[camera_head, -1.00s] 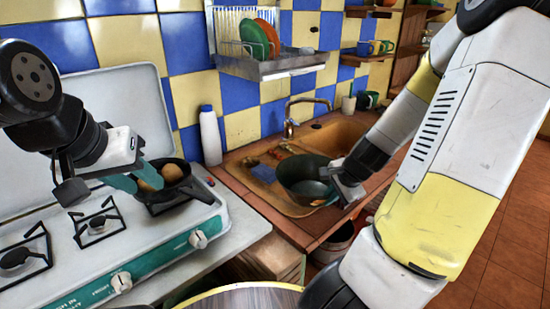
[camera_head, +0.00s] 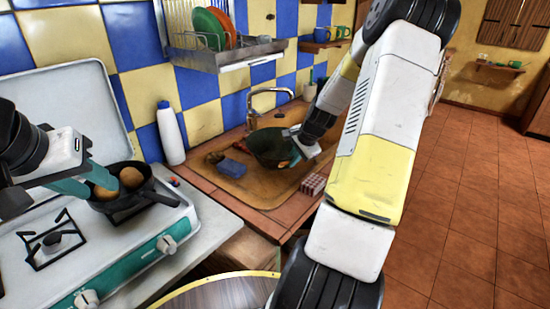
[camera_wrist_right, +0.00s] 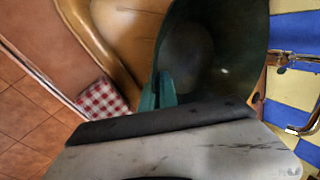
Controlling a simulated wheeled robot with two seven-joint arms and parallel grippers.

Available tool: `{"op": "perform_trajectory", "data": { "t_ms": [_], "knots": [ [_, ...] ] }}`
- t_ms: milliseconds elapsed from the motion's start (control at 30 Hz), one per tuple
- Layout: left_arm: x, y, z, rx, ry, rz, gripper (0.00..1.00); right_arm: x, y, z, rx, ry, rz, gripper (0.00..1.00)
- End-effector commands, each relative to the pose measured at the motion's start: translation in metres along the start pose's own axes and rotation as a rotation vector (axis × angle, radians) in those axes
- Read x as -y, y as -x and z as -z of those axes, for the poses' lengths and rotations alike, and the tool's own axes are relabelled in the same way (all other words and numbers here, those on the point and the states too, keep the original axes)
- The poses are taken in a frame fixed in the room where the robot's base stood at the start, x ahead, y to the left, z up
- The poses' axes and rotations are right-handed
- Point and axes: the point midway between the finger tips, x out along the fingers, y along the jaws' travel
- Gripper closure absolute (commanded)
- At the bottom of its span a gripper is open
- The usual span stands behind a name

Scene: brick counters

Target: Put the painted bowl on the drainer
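The dark green bowl (camera_head: 268,147) hangs over the sink, tilted, with its rim in my right gripper (camera_head: 292,152). The drainer (camera_head: 225,55) is a metal rack on the tiled wall, up and left of the bowl, holding an orange and a green plate (camera_head: 208,27).
A black pan (camera_head: 125,200) with two round brown items sits on the stove (camera_head: 50,270). A white bottle (camera_head: 170,133) stands between stove and sink (camera_head: 265,188). A blue sponge (camera_head: 232,168) and a checked cloth (camera_head: 312,185) lie by the sink. A shelf (camera_head: 322,45) holds cups.

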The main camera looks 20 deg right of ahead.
Motion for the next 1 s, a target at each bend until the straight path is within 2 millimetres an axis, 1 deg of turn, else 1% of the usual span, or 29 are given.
{"op": "perform_trajectory", "data": {
  "t_ms": [33, 233, 400, 467, 800, 900, 933, 1000],
  "knots": [
    [0.000, 0.000, 0.000, 0.000, 0.000, 0.000, 0.64, 0.004, -0.001, 0.003, -0.002, 0.001, 0.003, 1.00],
    [0.000, 0.000, 0.000, 0.000, 0.000, 0.000, 0.64, 0.012, -0.008, 0.011, -0.002, 0.001, 0.002, 1.00],
    [0.000, 0.000, 0.000, 0.000, 0.000, 0.000, 0.64, -0.003, -0.031, 0.010, 0.000, 0.000, 0.000, 1.00],
    [0.000, 0.000, 0.000, 0.000, 0.000, 0.000, 0.64, -0.005, -0.036, 0.010, 0.000, -0.001, 0.001, 1.00],
    [0.000, 0.000, 0.000, 0.000, 0.000, 0.000, 0.64, -0.006, -0.039, 0.010, -0.002, 0.000, 0.002, 1.00],
    [0.000, 0.000, 0.000, 0.000, 0.000, 0.000, 0.64, -0.007, -0.039, 0.010, 0.000, 0.000, 0.000, 0.79],
    [0.000, 0.000, 0.000, 0.000, 0.000, 0.000, 0.64, -0.007, -0.039, 0.010, 0.000, 0.000, 0.000, 0.75],
    [0.000, 0.000, 0.000, 0.000, 0.000, 0.000, 0.64, -0.007, -0.039, 0.010, 0.000, 0.000, 0.000, 0.75]
  ]
}}
